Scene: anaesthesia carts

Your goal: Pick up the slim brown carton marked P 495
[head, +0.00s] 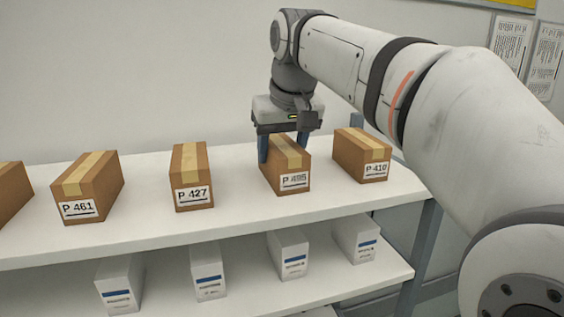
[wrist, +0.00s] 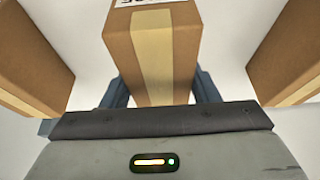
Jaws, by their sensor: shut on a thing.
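The slim brown carton marked P 495 (head: 292,178) stands on the top shelf, with a tan tape strip along its top and its label facing front. My gripper (head: 284,150) reaches down from above with its fingers on either side of the carton and is shut on it. In the wrist view the carton (wrist: 152,60) lies between the two blue-grey fingers (wrist: 160,92), its label partly cut off at the top edge. I cannot tell whether the carton's base is clear of the shelf.
Carton P 410 (head: 362,155) stands close on the right, and P 427 (head: 191,177) on the left with a wider gap. P 461 (head: 88,188) is farther left. The white top shelf (head: 235,215) has bare room between cartons. White boxes (head: 288,254) stand on the shelf below.

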